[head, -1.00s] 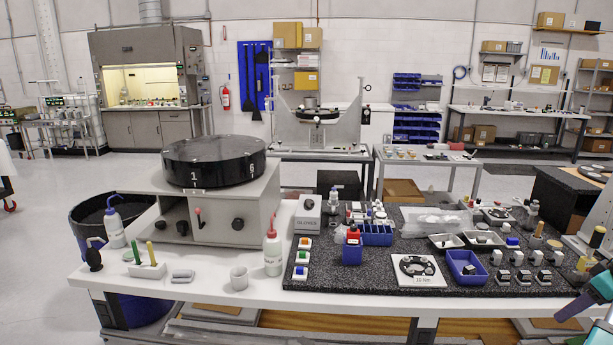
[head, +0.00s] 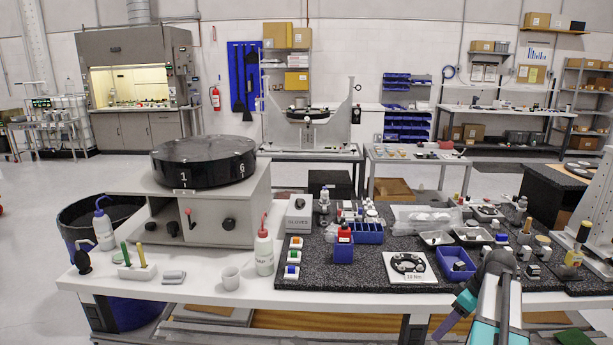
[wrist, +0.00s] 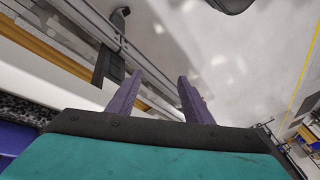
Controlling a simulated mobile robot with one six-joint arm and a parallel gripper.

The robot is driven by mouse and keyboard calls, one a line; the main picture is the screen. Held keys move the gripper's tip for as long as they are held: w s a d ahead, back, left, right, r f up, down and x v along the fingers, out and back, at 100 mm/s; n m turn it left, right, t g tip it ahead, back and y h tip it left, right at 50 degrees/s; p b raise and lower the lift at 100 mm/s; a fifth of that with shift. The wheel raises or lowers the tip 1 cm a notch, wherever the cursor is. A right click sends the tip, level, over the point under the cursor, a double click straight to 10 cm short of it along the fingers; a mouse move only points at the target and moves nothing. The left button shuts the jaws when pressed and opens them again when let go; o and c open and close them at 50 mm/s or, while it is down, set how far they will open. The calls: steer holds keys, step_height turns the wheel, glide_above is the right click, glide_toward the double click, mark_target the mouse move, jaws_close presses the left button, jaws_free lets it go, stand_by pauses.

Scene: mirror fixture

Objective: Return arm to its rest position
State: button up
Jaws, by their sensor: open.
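My gripper (head: 447,326) shows at the lower right of the head view, in front of the table's front edge. Its purple fingers point down and to the left. In the wrist view my gripper (wrist: 155,95) has its two purple fingers apart, with nothing between them. The fingers face the grey floor and the table's underframe. My arm's teal and grey links cross in front of the right part of the bench and hide some of the small items there.
The white table (head: 330,300) carries a black mat (head: 340,275) with bins and small parts. A box with a black drum (head: 203,161) stands at the left.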

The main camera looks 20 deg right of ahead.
steer(key=s+a+f+n+g, duration=0.1)
steer(key=a+f+g, duration=0.2)
steer(key=a+f, duration=1)
steer(key=s+a+f+n+g, duration=0.1)
steer(key=a+f+g, duration=0.2)
steer(key=a+f, duration=1)
steer(key=s+a+f+g+h, duration=0.1)
steer(key=s+a+f, duration=0.3)
steer(key=s+a, duration=0.15)
steer(key=s+a+f+g, duration=0.1)
steer(key=s+a+f, duration=0.25)
steer(key=a, duration=0.35)
steer(key=s+f+m+h+b, duration=0.1)
steer(key=s+f+m+h, duration=0.2)
steer(key=s+f+m, duration=0.3)
steer(key=s+f, duration=0.1)
steer(key=s, duration=0.4)
steer(key=shift+s+a+f+m, duration=0.35)
steer(key=shift+s+f+m, duration=0.05)
